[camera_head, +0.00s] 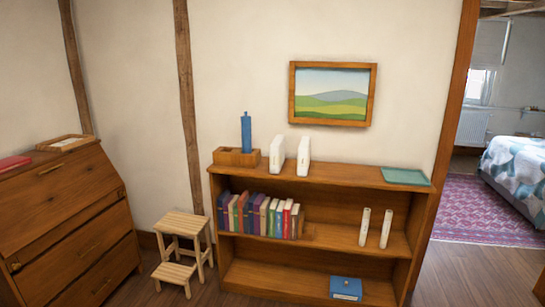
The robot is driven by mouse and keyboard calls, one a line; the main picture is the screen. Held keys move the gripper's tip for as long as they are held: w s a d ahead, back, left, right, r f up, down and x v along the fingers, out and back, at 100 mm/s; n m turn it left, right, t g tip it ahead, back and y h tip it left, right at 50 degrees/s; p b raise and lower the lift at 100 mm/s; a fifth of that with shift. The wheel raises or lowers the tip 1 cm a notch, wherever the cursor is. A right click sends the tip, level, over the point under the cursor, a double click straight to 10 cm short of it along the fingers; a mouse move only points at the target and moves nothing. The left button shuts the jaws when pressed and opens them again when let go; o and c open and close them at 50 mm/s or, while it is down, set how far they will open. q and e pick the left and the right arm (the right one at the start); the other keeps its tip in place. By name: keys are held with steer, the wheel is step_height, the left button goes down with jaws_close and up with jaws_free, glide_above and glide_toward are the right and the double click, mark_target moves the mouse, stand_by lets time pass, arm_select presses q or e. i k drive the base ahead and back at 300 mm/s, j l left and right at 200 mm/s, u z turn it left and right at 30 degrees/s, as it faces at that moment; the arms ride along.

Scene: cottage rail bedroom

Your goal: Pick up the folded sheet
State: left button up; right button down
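I cannot make out anything that is clearly a folded sheet in the head view. A flat red item (14,163) lies on the dresser at the left edge, partly cut off; I cannot tell whether it is cloth or a book. A flat green item (405,176) with a raised-looking edge lies on the right end of the bookcase top and looks like a tray. Neither of my grippers is in view.
A wooden dresser (75,225) stands at left, a small step stool (183,238) beside it. The bookcase (335,259) holds books (262,216), white bookends (290,155) and a blue box (345,288). Through the right opening are a bed (515,165) and rug (480,213).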

mark_target(278, 148)
steer(key=i+l+u, duration=0.1)
steer(key=i+l, duration=0.25)
steer(key=i, duration=0.15)
steer(key=u, duration=2.85)
steer(key=z, duration=2.9)
steer(key=i+j+z, duration=0.3)
steer(key=i+j, duration=0.9)
steer(key=i, duration=0.15)
